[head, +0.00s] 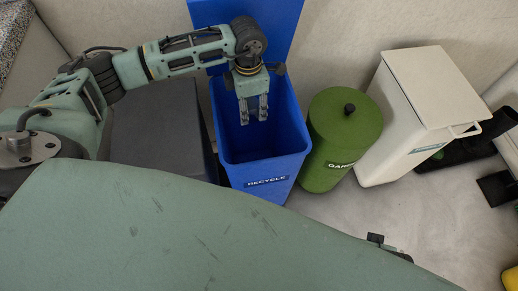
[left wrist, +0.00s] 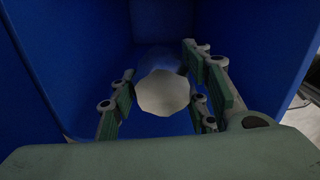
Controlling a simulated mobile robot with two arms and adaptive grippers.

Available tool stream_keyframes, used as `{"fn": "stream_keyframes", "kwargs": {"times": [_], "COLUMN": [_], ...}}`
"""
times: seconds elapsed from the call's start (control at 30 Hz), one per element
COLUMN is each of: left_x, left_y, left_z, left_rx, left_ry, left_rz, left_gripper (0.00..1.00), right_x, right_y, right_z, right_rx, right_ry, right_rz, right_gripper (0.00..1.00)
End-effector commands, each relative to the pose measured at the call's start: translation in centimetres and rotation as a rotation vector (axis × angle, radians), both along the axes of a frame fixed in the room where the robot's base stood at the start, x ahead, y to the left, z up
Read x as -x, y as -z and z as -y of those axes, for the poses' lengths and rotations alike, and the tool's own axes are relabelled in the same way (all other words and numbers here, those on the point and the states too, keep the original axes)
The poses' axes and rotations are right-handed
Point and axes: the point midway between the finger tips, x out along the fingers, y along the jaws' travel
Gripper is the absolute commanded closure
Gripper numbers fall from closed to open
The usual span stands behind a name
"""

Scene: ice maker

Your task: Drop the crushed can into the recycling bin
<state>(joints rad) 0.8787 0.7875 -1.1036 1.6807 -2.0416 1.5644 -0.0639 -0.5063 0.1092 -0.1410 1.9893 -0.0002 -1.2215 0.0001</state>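The blue recycling bin (head: 267,173), labelled RECYCLE, stands open with its lid (head: 278,18) raised against the wall. My left gripper (head: 254,117) points down inside the bin's opening, its fingers apart. In the head view no can shows between the fingers. In the left wrist view the crushed can (left wrist: 162,93) shows as a pale, uneven round end with a shiny blue-tinted side, beyond the parted fingers and against the blue inside of the bin. I cannot tell whether it is falling or resting.
A green lidded bin (head: 343,132) stands right of the recycling bin, with a white lidded bin (head: 402,130) beyond it. A dark grey bin (head: 158,128) stands to the left. Black objects (head: 478,142) lie at the far right. The floor (head: 440,225) at the lower right is mostly clear.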

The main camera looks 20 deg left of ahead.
Motion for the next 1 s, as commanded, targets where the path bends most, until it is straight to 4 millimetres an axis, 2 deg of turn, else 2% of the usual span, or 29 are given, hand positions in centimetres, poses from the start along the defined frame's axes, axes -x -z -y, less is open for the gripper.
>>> {"fn": "stream_keyframes", "kwargs": {"times": [0.03, 0.17, 0.47, 0.57, 0.67, 1.0], "left_x": [0.0, 0.0, 0.0, -0.1, -0.1, -0.1], "left_y": [0.0, 0.0, -0.1, -0.7, -2.0, -9.1], "left_z": [0.0, 0.0, 0.0, 0.0, 0.0, 0.0], "left_rx": [0.0, 0.0, 0.0, 0.001, 0.002, 0.0], "left_ry": [0.0, 0.0, 0.0, 0.0, 0.0, 0.0], "left_rz": [0.0, 0.0, 0.0, 0.002, 0.003, 0.004], "left_gripper": [0.49, 0.38, 0.38, 0.38, 0.38, 0.38], "right_x": [0.0, 0.0, 0.0, 0.0, 0.0, 0.0], "right_y": [0.0, 0.0, 0.1, 0.0, 0.0, 0.0], "right_z": [0.0, 0.0, 0.0, 0.0, 0.0, 0.0], "right_rx": [0.0, 0.0, 0.0, 0.0, 0.0, 0.0], "right_ry": [0.0, 0.0, 0.0, -0.001, -0.001, 0.0], "right_rz": [0.0, 0.0, 0.0, 0.0, 0.0, 0.0], "right_gripper": [0.78, 0.78, 0.78, 0.78, 0.78, 0.78]}}
